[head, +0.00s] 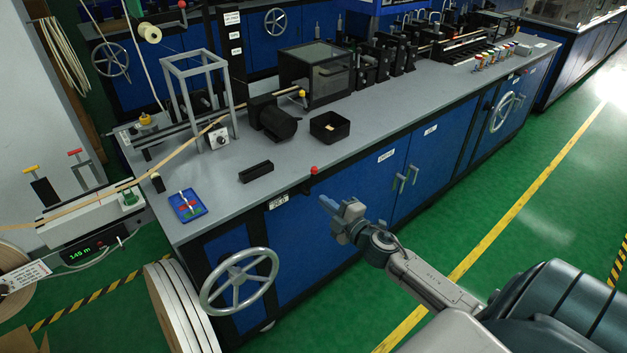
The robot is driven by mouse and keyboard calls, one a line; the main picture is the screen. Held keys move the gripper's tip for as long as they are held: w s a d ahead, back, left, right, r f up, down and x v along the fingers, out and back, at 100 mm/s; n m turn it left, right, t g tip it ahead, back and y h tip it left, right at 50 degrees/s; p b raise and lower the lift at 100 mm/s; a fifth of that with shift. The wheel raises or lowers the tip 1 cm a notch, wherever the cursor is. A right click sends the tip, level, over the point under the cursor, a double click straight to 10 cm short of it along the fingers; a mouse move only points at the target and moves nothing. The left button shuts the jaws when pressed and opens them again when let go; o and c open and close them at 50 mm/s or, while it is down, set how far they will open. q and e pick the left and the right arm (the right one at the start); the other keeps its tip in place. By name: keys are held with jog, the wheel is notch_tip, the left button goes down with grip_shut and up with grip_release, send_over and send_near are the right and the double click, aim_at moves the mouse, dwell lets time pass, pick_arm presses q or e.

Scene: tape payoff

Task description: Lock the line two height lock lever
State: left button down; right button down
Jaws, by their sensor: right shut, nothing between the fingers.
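My right gripper (328,204) is shut and empty in front of the blue bench, just below its top edge. A red knob (314,170) sits at the bench's front edge, a little above and left of the gripper and apart from it in the picture. A silver handwheel (240,281) is on the bench's near end, below and left of the gripper. I cannot tell which part is the line two height lock lever; labels are too small to read for this. My left gripper is out of view.
The grey benchtop (225,178) carries a black tray (330,127), a motor (272,118) and a blue card (187,205). A payoff unit with a green display (86,252) stands at left, near coils (178,310).

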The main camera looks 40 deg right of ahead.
aim_at(311, 181)
jog(key=w+d+f+p, duration=0.1)
jog(key=w+d, duration=0.1)
jog(key=w, duration=0.8)
jog(key=shift+d, duration=0.4)
jog(key=shift+w, duration=0.1)
